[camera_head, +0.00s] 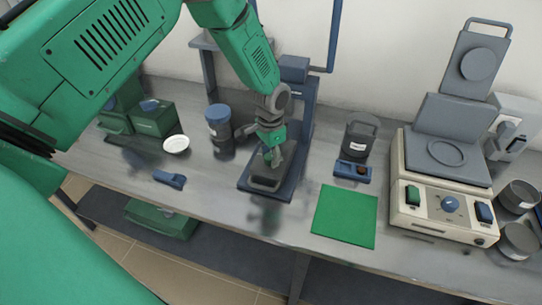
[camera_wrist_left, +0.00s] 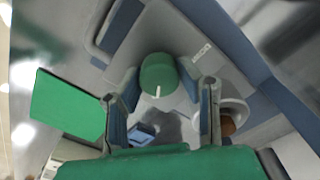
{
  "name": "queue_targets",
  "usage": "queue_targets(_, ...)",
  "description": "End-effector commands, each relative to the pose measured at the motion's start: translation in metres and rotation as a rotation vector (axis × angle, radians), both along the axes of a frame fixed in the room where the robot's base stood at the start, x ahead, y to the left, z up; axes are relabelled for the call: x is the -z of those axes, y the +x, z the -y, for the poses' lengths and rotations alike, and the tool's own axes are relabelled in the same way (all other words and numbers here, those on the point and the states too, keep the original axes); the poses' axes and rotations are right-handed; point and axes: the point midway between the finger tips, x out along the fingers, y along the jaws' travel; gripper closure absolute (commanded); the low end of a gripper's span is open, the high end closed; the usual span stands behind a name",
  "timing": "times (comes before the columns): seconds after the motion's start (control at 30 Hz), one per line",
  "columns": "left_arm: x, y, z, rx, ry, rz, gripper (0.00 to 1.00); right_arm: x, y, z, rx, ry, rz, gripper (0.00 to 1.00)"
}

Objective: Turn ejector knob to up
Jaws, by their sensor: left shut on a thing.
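The ejector knob, a round green knob (camera_wrist_left: 158,74) with a white line mark, shows in the middle of the left wrist view. The mark points towards the bottom of that picture. My left gripper (camera_head: 271,154) reaches down over the blue-grey stand (camera_head: 281,189) in the head view. It also shows in the left wrist view (camera_wrist_left: 160,80), its fingertips closed on opposite sides of the knob. In the head view, the gripper mostly hides the knob. My right gripper is not seen.
A green mat (camera_head: 345,216) lies right of the stand. A dark grey canister (camera_head: 360,134) and a small blue tray (camera_head: 353,173) stand behind it. A cream hotplate machine (camera_head: 443,226) stands at right. A blue-lidded jar (camera_head: 219,127) and a white dish (camera_head: 176,144) stand left.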

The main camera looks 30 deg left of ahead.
Motion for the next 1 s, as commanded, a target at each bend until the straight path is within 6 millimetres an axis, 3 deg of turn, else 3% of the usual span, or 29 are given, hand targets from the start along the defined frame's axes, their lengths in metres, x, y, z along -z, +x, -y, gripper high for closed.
queue_targets(0.63, -0.0011, 0.0016, -0.0002, 0.05, 0.0, 0.004, 0.98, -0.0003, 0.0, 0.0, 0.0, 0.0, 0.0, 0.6)
queue_targets(0.67, -0.001, 0.0016, -0.0002, 0.05, 0.0, 0.004, 0.62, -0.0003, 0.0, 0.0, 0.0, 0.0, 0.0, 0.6)
queue_targets(0.7, -0.001, 0.0016, -0.0002, 0.05, 0.0, 0.004, 0.49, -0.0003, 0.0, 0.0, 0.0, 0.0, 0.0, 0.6)
queue_targets(1.0, -0.0007, 0.0005, -0.0001, 0.049, 0.0, 0.002, 0.49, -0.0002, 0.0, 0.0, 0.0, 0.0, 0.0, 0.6)
